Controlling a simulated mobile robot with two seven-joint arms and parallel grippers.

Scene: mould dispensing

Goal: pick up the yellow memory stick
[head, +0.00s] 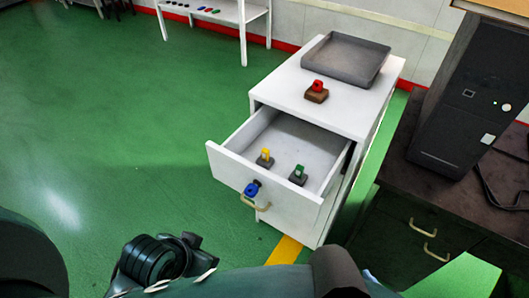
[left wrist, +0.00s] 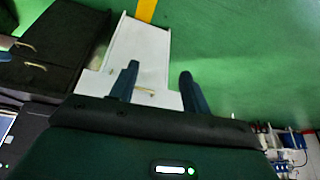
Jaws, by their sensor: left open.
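The yellow memory stick (head: 265,153) stands upright in a small dark base inside the open drawer (head: 229,164) of a white cabinet. A green stick (head: 299,171) in a similar base stands to its right in the same drawer. My left gripper shows in the left wrist view (left wrist: 158,82), its two dark fingers apart with nothing between them. White furniture with a handle (left wrist: 145,91) lies beyond the fingers; I cannot make out the yellow stick there. My right gripper is not seen in either view.
On the cabinet top are a red piece on a brown base (head: 317,95) and a grey tray (head: 346,59). A dark computer tower (head: 468,95) stands right. Green floor (head: 100,130) is clear at left.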

